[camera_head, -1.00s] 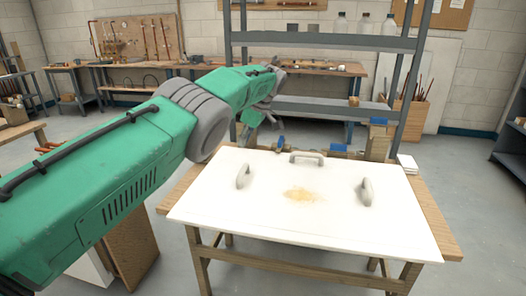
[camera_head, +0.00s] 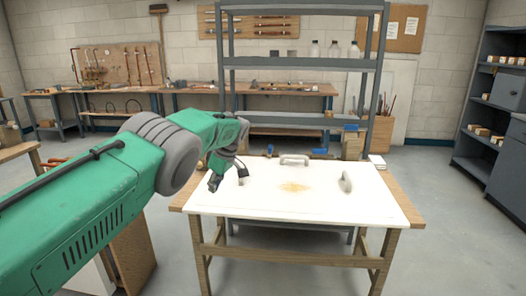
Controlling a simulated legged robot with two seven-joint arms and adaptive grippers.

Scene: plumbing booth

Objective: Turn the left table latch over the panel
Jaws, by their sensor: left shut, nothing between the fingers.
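The white panel (camera_head: 310,207) lies flat on the wooden table (camera_head: 402,197). It has a brown stain and grey handles, one at the back (camera_head: 294,160) and one at the right (camera_head: 346,182). The left handle is mostly hidden behind my left gripper. My left gripper (camera_head: 228,182) is shut and empty, pointing down over the panel's left part; I cannot tell whether it touches anything. Small blue parts show behind the panel's back edge, one left of centre (camera_head: 270,150) and one right (camera_head: 319,152). I cannot tell which is the left latch. My right gripper is out of view.
A grey shelf rack (camera_head: 300,63) stands behind the table. A wooden block (camera_head: 352,145) and a white stack (camera_head: 377,161) sit at the table's back right. A dark shelf unit (camera_head: 492,125) stands at the far right. Open floor lies right of the table.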

